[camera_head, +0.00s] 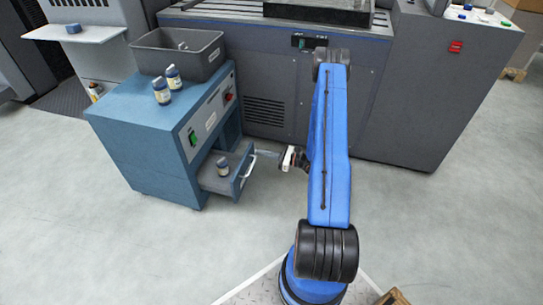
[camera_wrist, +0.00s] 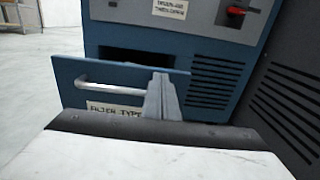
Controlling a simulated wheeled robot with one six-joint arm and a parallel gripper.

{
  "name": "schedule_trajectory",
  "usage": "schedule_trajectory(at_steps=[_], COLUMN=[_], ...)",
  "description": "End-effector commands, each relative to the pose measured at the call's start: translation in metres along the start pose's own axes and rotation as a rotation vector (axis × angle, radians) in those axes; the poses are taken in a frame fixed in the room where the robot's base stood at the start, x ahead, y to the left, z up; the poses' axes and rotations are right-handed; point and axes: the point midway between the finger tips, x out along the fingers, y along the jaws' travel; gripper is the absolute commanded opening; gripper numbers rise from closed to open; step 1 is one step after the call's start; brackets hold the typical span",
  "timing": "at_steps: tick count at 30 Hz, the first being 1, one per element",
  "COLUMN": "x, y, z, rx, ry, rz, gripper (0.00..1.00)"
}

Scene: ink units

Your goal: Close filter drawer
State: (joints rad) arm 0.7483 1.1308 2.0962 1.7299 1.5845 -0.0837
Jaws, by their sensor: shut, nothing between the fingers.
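Two bottles (camera_head: 162,92) and a grey bin (camera_head: 177,55) stand on the cabinet top. A large dark machine (camera_head: 265,100) with vents stands close to the right of the cabinet. The floor (camera_head: 150,245) in front of the drawer is clear.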

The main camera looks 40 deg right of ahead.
Motion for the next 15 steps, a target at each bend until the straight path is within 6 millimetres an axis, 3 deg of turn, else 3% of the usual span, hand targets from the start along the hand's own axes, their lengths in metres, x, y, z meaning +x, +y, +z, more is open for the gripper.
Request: schedule_trajectory(at_steps=[6,15], x=[0.024,0.031], y=[0.0,0.0], z=[0.0,0.0], rx=[-0.001,-0.001], ry=[0.0,0.0], rz=[0.001,0.0], gripper=[0.0,0.0])
